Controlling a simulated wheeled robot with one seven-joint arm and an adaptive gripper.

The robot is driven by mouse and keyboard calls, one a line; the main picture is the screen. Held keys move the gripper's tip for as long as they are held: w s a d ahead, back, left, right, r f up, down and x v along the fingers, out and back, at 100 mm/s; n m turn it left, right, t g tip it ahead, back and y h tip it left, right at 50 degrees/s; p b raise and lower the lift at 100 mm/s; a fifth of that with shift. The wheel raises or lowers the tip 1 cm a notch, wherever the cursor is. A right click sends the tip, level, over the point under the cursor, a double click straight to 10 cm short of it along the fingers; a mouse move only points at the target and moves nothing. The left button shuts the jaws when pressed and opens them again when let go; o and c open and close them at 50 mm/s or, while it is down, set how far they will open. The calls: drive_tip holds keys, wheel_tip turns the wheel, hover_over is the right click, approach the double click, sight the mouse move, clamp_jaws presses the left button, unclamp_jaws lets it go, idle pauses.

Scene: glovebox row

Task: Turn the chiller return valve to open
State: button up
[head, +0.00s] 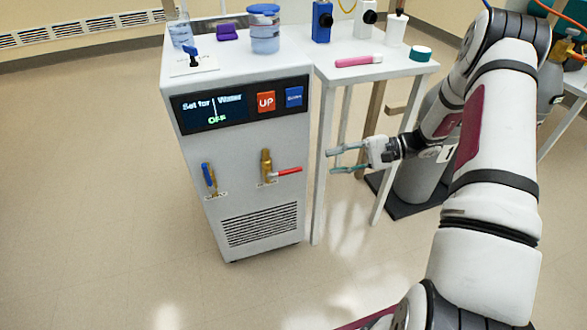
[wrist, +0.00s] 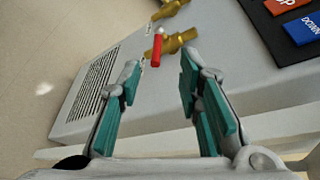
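The chiller (head: 233,160) is a white cabinet with two brass valves on its front. The right valve (head: 266,166) has a red lever (head: 289,171) pointing sideways to the right, across the upright brass body. The left valve has a blue lever (head: 207,176) standing nearly upright. The small labels below them are too blurred to read, so I cannot tell which is marked return. My gripper (head: 331,161) is open and empty, right of the red lever and apart from it. In the wrist view, the red lever (wrist: 156,50) shows beyond and between the open fingertips (wrist: 160,73).
The chiller's panel (head: 215,111) reads "Set for Water OFF", beside red UP (head: 266,102) and blue (head: 294,97) buttons. A white table (head: 375,68) with a pink marker (head: 358,61) stands close on the right. Floor left of the chiller is clear.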

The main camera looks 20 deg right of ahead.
sight(297, 171)
drive_tip(key=shift+m+t, duration=0.3)
drive_tip(key=shift+t, duration=0.1)
drive_tip(key=b+x, duration=0.1)
drive_tip(key=x, duration=0.3)
drive_tip(key=f+b+x, duration=0.1)
drive_tip(key=x, duration=0.3)
drive_tip(key=b+x, duration=0.1)
drive_tip(key=x, duration=0.4)
drive_tip(key=shift+w+d+f, duration=0.2)
drive_tip(key=shift+f, duration=0.1)
clamp_jaws()
